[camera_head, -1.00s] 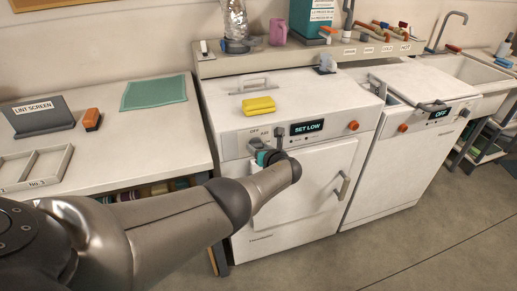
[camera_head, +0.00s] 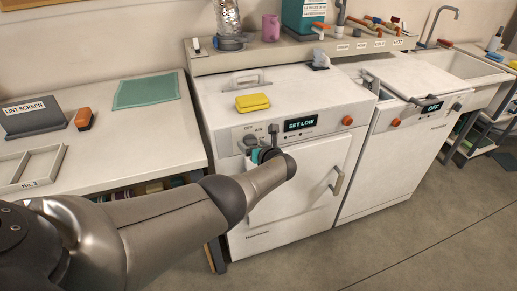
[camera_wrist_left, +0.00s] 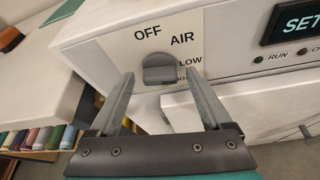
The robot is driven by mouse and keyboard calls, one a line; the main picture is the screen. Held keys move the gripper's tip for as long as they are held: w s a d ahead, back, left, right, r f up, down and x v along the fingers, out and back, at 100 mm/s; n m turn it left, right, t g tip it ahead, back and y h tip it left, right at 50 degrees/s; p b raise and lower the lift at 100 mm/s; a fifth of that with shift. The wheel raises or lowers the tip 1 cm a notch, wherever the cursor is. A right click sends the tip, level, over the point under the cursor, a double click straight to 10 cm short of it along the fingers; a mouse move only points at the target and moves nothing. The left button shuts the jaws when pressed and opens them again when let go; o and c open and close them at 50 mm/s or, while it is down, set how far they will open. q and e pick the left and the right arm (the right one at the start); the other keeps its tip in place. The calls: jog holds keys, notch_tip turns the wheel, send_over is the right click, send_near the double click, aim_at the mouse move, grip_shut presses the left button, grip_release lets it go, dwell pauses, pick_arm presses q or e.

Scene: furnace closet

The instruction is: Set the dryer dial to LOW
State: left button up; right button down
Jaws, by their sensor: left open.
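The dryer (camera_head: 290,230) is a white front-loading machine with a panel along its upper front. Its grey dial (camera_wrist_left: 160,70) shows in the left wrist view, with OFF, AIR and LOW printed around it and another label partly hidden below LOW. I cannot tell which label the dial points to. The dial also shows small in the head view (camera_head: 250,140). The dryer's display (camera_head: 300,124) reads SET LOW. My left gripper (camera_wrist_left: 158,74) is open, its fingers on either side of the dial in the picture; contact is not clear. My right gripper is not in view.
A yellow sponge (camera_head: 253,102) lies on the dryer top. The dryer door handle (camera_head: 337,181) sticks out at the right. A second white machine (camera_head: 400,150), its display reading OFF, stands to the right. A table (camera_head: 130,125) with a lint screen stand (camera_head: 36,118) is at left.

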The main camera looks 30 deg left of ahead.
pick_arm(q)
jog(key=shift+s+d+r+p, duration=0.3)
jog(key=shift+d+r+p, duration=0.15)
jog(key=shift+p, duration=0.2)
jog(key=p+v, duration=0.8)
jog(key=v, duration=0.6)
jog(key=shift+f+p, duration=0.2)
jog(key=shift+p, duration=0.1)
